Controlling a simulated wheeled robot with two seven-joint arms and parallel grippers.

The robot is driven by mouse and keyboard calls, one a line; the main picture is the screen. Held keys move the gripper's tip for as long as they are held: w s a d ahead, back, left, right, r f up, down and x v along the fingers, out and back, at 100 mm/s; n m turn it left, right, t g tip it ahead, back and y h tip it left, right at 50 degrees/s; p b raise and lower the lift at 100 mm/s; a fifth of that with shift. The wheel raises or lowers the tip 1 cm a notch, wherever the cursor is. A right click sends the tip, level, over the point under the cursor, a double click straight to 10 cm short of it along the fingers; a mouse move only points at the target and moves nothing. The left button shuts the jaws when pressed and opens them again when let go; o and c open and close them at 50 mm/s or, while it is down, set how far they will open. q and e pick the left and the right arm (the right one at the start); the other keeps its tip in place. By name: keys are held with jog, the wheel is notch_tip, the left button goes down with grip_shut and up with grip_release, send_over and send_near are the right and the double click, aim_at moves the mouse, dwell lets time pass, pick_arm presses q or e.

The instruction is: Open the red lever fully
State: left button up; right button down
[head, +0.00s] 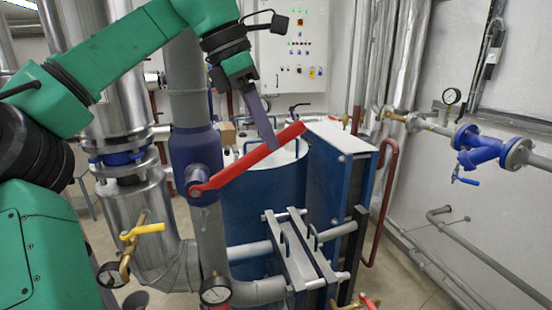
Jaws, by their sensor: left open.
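The red lever (247,160) is on the blue valve (190,152) of the grey vertical pipe. It slants from its pivot at lower left up to its free end at upper right. My left gripper (268,140) comes down from above with its fingers by the outer half of the lever. The fingers overlap in this view, and the tips reach just above or behind the lever; I cannot tell whether they touch it. My left gripper is open. My right gripper is not in view.
A yellow-handled valve (142,231) and a gauge (215,291) are below. A control cabinet (293,50) is on the back wall. A blue valve (480,148) is on the right-hand pipe.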

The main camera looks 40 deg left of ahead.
aim_at(271, 154)
pick_arm(q)
jog(key=f, duration=0.5)
jog(key=shift+w+p, duration=0.3)
jog(key=shift+w, duration=0.05)
jog(key=shift+a+f, duration=0.1)
jog(key=shift+f, duration=0.15)
jog(key=shift+w+d+f, duration=0.1)
jog(key=shift+w+d, duration=0.1)
jog(key=shift+d, duration=0.05)
jog(key=shift+w+d, duration=0.1)
jog(key=shift+d, duration=0.05)
jog(key=shift+c, duration=0.3)
grip_shut()
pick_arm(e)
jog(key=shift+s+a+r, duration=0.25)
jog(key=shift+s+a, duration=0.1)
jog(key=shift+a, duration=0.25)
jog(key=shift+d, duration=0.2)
